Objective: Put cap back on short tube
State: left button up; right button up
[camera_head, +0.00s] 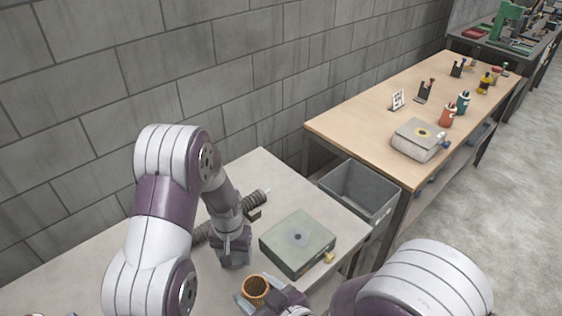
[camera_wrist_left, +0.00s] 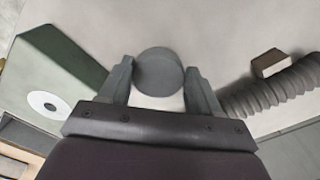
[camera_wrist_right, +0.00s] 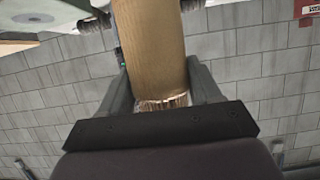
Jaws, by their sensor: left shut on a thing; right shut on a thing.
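The short tube (camera_head: 255,292) is orange-tan and hollow, with its open end facing up in the head view. My right gripper (camera_head: 260,293) is shut around it near the front of the white table; the tube (camera_wrist_right: 148,45) also shows between the fingers in the right wrist view. The cap (camera_wrist_left: 158,72) is a round dark grey disc, pinched between the fingers of my left gripper (camera_wrist_left: 160,88). In the head view my left gripper (camera_head: 233,258) points down, above and a little left of the tube, apart from it. The cap is not clearly visible there.
A green-grey box (camera_head: 298,240) with a round dark spot stands right of my left gripper. A dark ribbed hose (camera_head: 250,202) and a small brown block (camera_head: 255,214) lie behind. A grey bin (camera_head: 360,190) sits between this table and the wooden table (camera_head: 370,130).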

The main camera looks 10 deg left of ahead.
jog(key=shift+r, duration=0.1)
jog(key=shift+w+a+r, duration=0.15)
jog(key=shift+r, duration=0.1)
jog(key=shift+w+a+r, duration=0.15)
jog(key=shift+w+r, duration=0.1)
jog(key=shift+w, duration=0.2)
jog(key=shift+w+a+r, duration=0.1)
jog(key=shift+w+r, duration=0.15)
jog(key=shift+w, duration=0.2)
jog(key=w+d+f+m+t+h, duration=0.3)
jog(key=w+d+f+m+h, duration=0.1)
jog(key=w+d, duration=0.6)
jog(key=w+d+f+m+t+h, duration=0.1)
jog(key=d+f+m+h, duration=0.2)
jog(key=d, duration=0.6)
jog(key=w+d+f+m+t+h, duration=0.1)
jog(key=d+f+m+h, duration=0.2)
jog(key=d, duration=0.7)
notch_tip(320, 180, down, 2)
jog(key=shift+w+d+f, duration=0.15)
jog(key=shift+w+f, duration=0.1)
jog(key=shift+w, duration=0.05)
